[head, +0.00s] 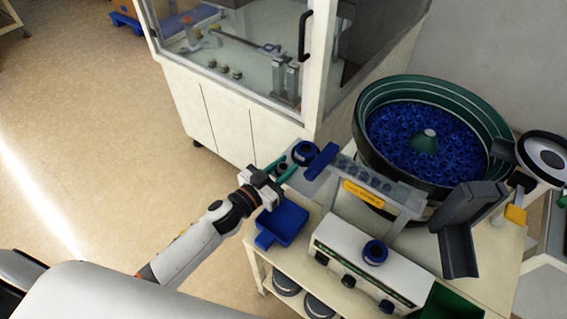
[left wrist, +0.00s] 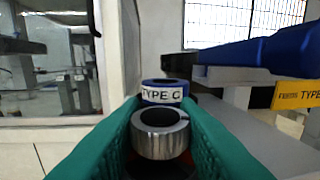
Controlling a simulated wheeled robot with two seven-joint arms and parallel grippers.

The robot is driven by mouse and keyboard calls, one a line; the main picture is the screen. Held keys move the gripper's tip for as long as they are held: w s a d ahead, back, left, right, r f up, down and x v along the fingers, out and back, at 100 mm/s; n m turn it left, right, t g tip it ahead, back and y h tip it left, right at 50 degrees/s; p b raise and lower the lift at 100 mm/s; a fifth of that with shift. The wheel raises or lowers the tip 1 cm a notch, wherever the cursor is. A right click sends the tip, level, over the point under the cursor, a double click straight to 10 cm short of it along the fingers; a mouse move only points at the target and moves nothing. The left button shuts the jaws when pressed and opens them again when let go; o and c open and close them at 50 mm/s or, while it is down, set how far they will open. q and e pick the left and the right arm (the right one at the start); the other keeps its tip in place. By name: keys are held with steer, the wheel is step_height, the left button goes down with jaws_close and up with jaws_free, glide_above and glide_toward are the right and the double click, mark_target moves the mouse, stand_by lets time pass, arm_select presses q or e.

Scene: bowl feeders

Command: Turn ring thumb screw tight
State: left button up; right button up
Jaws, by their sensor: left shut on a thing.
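My left gripper (head: 281,167) has green fingers and is shut around a short silver ring-shaped knob (left wrist: 160,135), seemingly the ring thumb screw, at the left end of the feeder's track. In the left wrist view the fingertips (left wrist: 160,140) press on both sides of the knob, whose open top faces up. In the head view the knob is small and dark between the fingers. Just behind it stands a blue ring (head: 304,152) with a white "TYPE C" label, clearest in the left wrist view (left wrist: 162,93). The knob's lower part is hidden. My right gripper is not in view.
A green bowl feeder (head: 377,97) full of blue parts stands at the right. A blue bar (head: 321,161) overhangs the track beside the gripper. A blue tray (head: 283,222) and a white control box (head: 345,262) are in front. A glass-walled cabinet (head: 235,110) stands behind.

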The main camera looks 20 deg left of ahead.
arm_select(q)
steer(key=m+h, duration=0.1)
steer(key=m+g+h, duration=0.1)
steer(key=shift+a+r+g+h+p, duration=0.1)
steer(key=shift+a+g+h+p, duration=0.05)
steer(key=shift+g+h+p, duration=0.2)
steer(key=shift+w+m+g+h, duration=0.1)
steer(key=shift+m+g+h, duration=0.4)
steer(key=shift+h, duration=0.15)
steer(key=shift+m+g+h, duration=0.85)
steer(key=shift+m+h, duration=0.05)
steer(key=shift+f+m+g+h+b, duration=0.25)
steer(key=shift+m+g+h+b, duration=0.4)
steer(key=shift+m+g+h, duration=0.35)
steer(key=m+g+h+b, duration=0.1)
steer(key=m+g+b, duration=0.1)
steer(key=g+b, duration=0.1)
steer(key=m+g+h+b, duration=0.1)
steer(key=m+g+b, duration=0.2)
steer(key=g, duration=0.2)
steer(key=shift+f+g, duration=0.1)
steer(key=shift+g, duration=0.3)
steer(key=shift+r+m+g+b, duration=0.2)
steer(key=shift+m+g+b, duration=1)
steer(key=shift+g+b, duration=0.2)
